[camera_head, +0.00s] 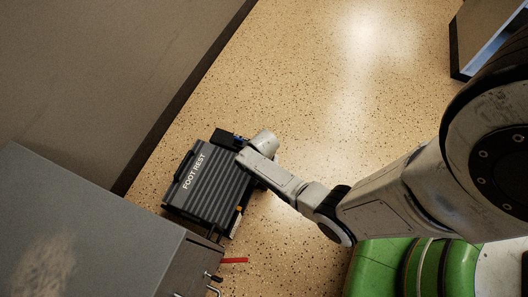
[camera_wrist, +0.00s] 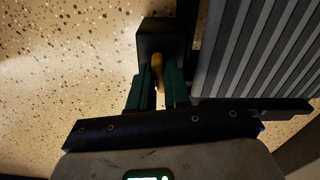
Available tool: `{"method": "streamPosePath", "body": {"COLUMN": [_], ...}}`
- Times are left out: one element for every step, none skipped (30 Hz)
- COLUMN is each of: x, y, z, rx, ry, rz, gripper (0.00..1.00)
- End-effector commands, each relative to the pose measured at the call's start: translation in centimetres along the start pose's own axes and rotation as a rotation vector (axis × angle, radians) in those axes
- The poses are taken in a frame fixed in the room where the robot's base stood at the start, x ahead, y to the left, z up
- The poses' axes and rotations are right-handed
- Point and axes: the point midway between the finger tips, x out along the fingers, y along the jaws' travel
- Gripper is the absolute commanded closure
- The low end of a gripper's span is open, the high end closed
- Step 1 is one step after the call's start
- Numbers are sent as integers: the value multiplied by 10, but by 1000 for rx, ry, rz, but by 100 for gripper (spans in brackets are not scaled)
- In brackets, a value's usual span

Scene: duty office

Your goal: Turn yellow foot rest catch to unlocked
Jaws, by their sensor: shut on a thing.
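The grey ribbed foot rest (camera_head: 207,187), lettered "FOOT REST", lies on the speckled floor. Its ribbed top (camera_wrist: 262,50) fills the right of the wrist view. The yellow catch (camera_wrist: 157,70) stands out from a black block (camera_wrist: 160,38) at the foot rest's side. My gripper (camera_wrist: 159,88) has its two green fingers on either side of the catch and is shut on it. The catch's lower part is hidden between the fingers. In the head view my wrist covers the gripper and the catch. The lock position cannot be read.
A grey cabinet (camera_head: 80,235) stands at the lower left, with a red strip (camera_head: 233,260) and metal handles near its edge. A wall (camera_head: 95,80) runs along the left. A green rounded object (camera_head: 410,268) is at the bottom. Open floor (camera_head: 330,90) lies beyond my arm.

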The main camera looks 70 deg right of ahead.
Motion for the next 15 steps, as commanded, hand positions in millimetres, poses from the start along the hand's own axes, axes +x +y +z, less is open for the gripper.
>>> {"method": "streamPosePath", "body": {"x": [-3, -3, -3, -3, -2, -2, -2, -2, -2, -2, -2, -2, -2, -2, -2], "y": [0, 0, 0, 0, 0, 0, 0, 0, 0, 0, 0, 0, 0, 0, 0], "z": [0, 0, 0, 0, 0, 1, 1, 1, 0, 0, 0, 0, 0, 0, 0], "rx": [-42, -69, -106, -134, -162, -201, -230, -258, -296, -325, -353, -391, -420, -448, -486], "ry": [-1, -1, -1, -1, -1, -2, -1, -1, -1, -1, -1, -2, -1, -1, -1], "rz": [1, 2, 1, 1, 1, 2, 1, 1, 1, 1, 1, 1, 1, 0, 0], "gripper": [100, 100, 100, 100, 100, 100, 100, 100, 100, 100, 100, 100, 100, 100, 100]}}
